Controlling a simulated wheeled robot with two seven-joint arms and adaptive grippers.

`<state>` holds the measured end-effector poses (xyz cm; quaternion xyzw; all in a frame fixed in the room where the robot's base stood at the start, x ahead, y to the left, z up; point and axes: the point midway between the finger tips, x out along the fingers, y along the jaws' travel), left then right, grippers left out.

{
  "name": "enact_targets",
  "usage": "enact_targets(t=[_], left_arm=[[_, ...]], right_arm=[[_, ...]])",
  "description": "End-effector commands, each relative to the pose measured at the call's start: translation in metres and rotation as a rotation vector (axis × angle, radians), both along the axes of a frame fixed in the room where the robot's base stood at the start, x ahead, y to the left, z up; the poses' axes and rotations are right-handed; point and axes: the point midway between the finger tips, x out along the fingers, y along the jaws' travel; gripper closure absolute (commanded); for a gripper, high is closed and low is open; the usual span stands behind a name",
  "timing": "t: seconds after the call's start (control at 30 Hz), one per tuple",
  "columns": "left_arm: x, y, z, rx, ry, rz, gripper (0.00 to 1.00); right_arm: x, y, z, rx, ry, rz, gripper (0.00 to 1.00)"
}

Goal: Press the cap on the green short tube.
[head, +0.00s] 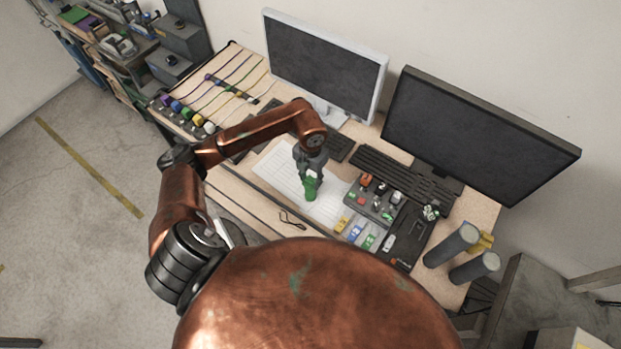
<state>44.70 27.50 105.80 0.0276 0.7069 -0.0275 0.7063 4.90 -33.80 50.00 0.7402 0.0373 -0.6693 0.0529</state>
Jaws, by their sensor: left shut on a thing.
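My left gripper (311,171) reaches down over the middle of the table. It is shut on a green tube (310,190), which hangs roughly upright below the fingers. It is over the white sheet; I cannot tell whether its lower end touches the sheet. The fingers hide its upper part, and I cannot make out a separate cap on it. Small coloured pieces, red, green, yellow and blue, are in and in front of a dark tray (407,226) to the right. They are too small to identify. My right gripper is not in view.
Two monitors (325,65) (478,130) and a black keyboard (400,172) stand behind. Two grey cylinders (452,245) are at the right end. Coloured spools (185,112) with cables are at the left. The white sheet (275,172) is mostly clear; a dark loop (292,219) lies in front.

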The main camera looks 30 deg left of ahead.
Motion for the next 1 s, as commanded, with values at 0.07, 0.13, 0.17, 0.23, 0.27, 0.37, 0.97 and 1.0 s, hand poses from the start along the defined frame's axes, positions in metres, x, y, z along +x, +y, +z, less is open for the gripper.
enact_targets(t=[0.07, 0.13, 0.17, 0.23, 0.27, 0.37, 0.97, 1.0], left_arm=[[0.0001, -0.0001, 0.0002, 0.0, 0.0, 0.0, 0.79], [0.0001, -0.0001, 0.0002, 0.0, 0.0, 0.0, 0.79], [0.0001, -0.0001, 0.0002, 0.0, 0.0, -0.001, 0.79], [0.0001, -0.0001, 0.0001, 0.0, 0.0, -0.001, 0.79], [0.0002, -0.0001, 0.0, 0.0, 0.0, -0.001, 0.79], [0.0002, -0.0001, -0.0006, 0.0, 0.0, -0.001, 0.79], [0.0003, -0.0004, -0.0028, 0.0, 0.0, -0.001, 0.79], [0.0003, -0.0004, -0.0028, 0.0, 0.0, -0.001, 0.79]], right_arm=[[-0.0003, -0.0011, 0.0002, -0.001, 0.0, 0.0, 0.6], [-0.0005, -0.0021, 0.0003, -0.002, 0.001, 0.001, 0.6], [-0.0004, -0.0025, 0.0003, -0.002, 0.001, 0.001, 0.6], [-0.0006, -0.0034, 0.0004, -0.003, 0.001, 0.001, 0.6], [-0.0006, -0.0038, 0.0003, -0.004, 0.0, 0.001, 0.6], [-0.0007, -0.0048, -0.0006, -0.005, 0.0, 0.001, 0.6], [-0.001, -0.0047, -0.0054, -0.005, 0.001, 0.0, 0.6], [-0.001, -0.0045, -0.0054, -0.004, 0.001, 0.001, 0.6]])
